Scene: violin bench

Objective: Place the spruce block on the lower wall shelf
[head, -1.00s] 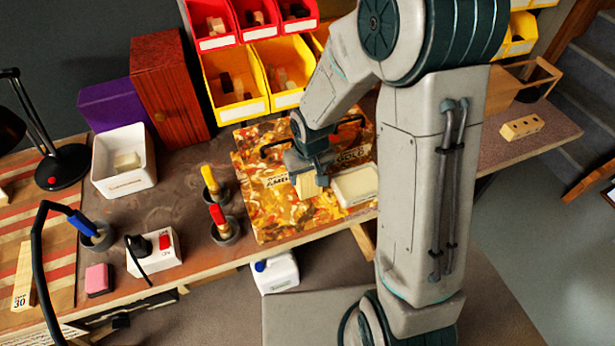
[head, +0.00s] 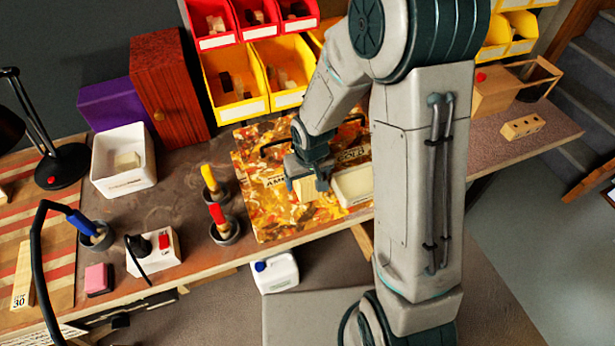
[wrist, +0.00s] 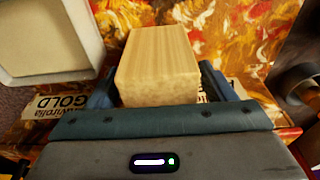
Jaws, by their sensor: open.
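The spruce block (wrist: 158,60) is a pale, straight-grained wooden block on the orange and yellow patterned board in the wrist view. In the head view the block (head: 303,190) shows just below my gripper (head: 308,182). My gripper also shows in the wrist view (wrist: 158,95), open, with one finger on each side of the block's near end. I cannot tell whether either finger touches it. The lower wall shelf cannot be made out in these frames.
A cream tray (head: 354,184) lies right of the block. Red and yellow bins (head: 236,85) stand behind the board. Tool holders with a yellow handle (head: 211,180) and red handle (head: 218,214) stand to its left. A white box (head: 124,165) is farther left.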

